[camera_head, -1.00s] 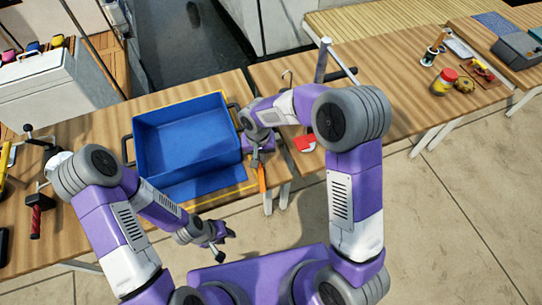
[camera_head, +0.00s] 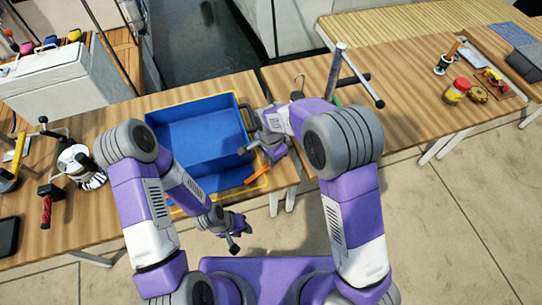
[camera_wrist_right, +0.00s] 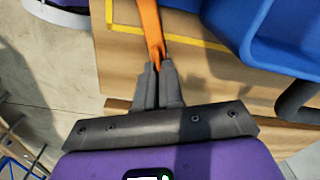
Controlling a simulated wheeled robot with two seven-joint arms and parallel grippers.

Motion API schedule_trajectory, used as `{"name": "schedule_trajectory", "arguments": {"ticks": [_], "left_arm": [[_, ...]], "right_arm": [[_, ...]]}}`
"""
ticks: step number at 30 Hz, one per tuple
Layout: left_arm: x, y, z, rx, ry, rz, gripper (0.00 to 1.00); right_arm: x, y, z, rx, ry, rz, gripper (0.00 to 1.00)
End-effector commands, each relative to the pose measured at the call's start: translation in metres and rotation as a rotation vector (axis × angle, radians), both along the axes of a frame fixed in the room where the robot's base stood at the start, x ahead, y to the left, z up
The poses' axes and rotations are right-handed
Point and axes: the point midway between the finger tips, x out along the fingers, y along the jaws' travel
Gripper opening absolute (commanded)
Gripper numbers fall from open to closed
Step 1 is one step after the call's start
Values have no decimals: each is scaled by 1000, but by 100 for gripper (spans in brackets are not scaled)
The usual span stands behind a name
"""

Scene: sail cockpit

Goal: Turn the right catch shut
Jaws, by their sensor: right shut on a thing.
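I cannot clearly make out the right catch in either view. My right gripper (camera_head: 268,160) is at the right side of the blue bin (camera_head: 205,180), near the table's front edge. In the right wrist view its fingers (camera_wrist_right: 158,70) are shut on a narrow orange strip (camera_wrist_right: 150,22). The orange strip also shows in the head view (camera_head: 257,174), slanting down to the left. Its held end is hidden between the fingers. My left gripper (camera_head: 236,240) is in front of the table, below the bin, apart from it; its jaw gap is too small to read.
The bin has a dark handle, which shows in the right wrist view (camera_wrist_right: 298,100), close right of my gripper. A red-handled hammer (camera_head: 46,205) and a striped can (camera_head: 80,165) stand left. A red-lidded jar (camera_head: 457,90) is far right. A white chest (camera_head: 55,80) stands behind.

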Motion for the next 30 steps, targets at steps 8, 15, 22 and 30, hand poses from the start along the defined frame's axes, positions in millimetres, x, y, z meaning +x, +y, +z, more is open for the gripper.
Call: {"name": "schedule_trajectory", "arguments": {"ticks": [8,15,22,30], "left_arm": [[0,0,13,0,0,0,36],[0,0,19,0,0,0,36],[0,0,21,0,0,0,36],[0,0,21,0,0,0,36]], "right_arm": [[-1,-1,3,-1,-4,-212,0],[-2,-1,2,2,-4,-329,0],[-2,-2,1,2,-4,-379,0],[-2,-2,1,2,-3,-389,0]]}}
